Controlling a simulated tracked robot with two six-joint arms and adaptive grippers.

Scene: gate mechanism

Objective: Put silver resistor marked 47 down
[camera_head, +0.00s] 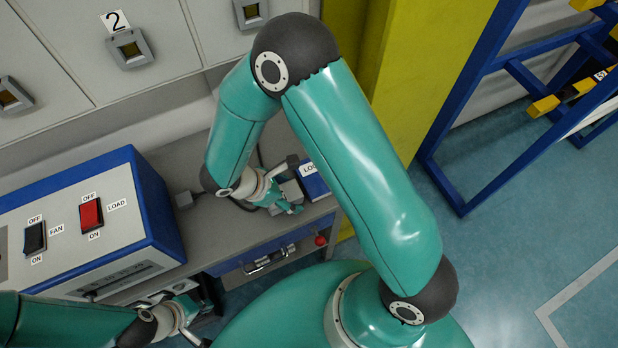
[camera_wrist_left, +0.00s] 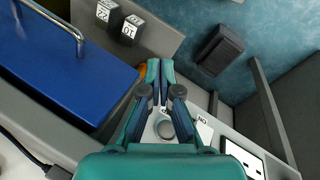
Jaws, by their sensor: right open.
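No silver resistor with a readable 47 shows in either view. My right gripper (camera_head: 283,200) is open low over the grey bench, close against a small grey block (camera_head: 291,192); no marking on that block can be read. My left gripper (camera_head: 198,322) is at the lower left, in front of the bench. In the left wrist view its two fingers (camera_wrist_left: 160,68) run nearly parallel with a narrow gap, and nothing is clearly seen between them. Two dark blocks with white number labels (camera_wrist_left: 106,12) (camera_wrist_left: 130,30) stand on a grey ledge beyond the fingers.
A blue-sided control box (camera_head: 160,205) with FAN and LOAD switches stands at left. A blue labelled box (camera_head: 314,183) is beside the grey block. A blue drawer (camera_head: 240,262) has a metal handle. A yellow column (camera_head: 425,70) and blue frame (camera_head: 440,150) stand right.

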